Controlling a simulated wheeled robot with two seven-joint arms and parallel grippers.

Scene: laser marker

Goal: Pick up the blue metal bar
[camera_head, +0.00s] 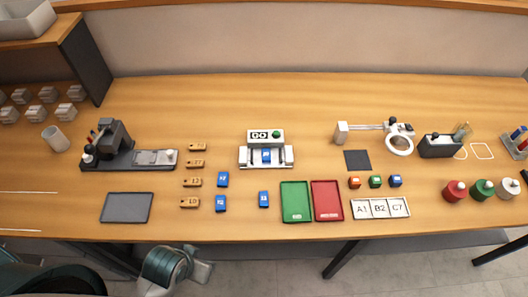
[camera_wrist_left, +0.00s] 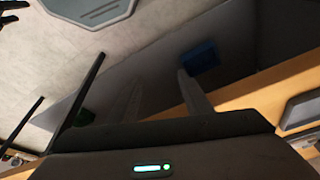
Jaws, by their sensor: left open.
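One more blue piece (camera_head: 266,156) sits in the white fixture. My left gripper (camera_head: 200,271) is low at the front edge, below and apart from the bars. In the left wrist view, my left gripper (camera_wrist_left: 142,88) is open. A blue patch (camera_wrist_left: 200,57) shows by one finger; I cannot tell what it is. My right gripper is out of view.
A grey pad (camera_head: 127,207) and the marking machine (camera_head: 115,140) are at left. The table's front edge (camera_head: 230,240) lies between gripper and bars.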

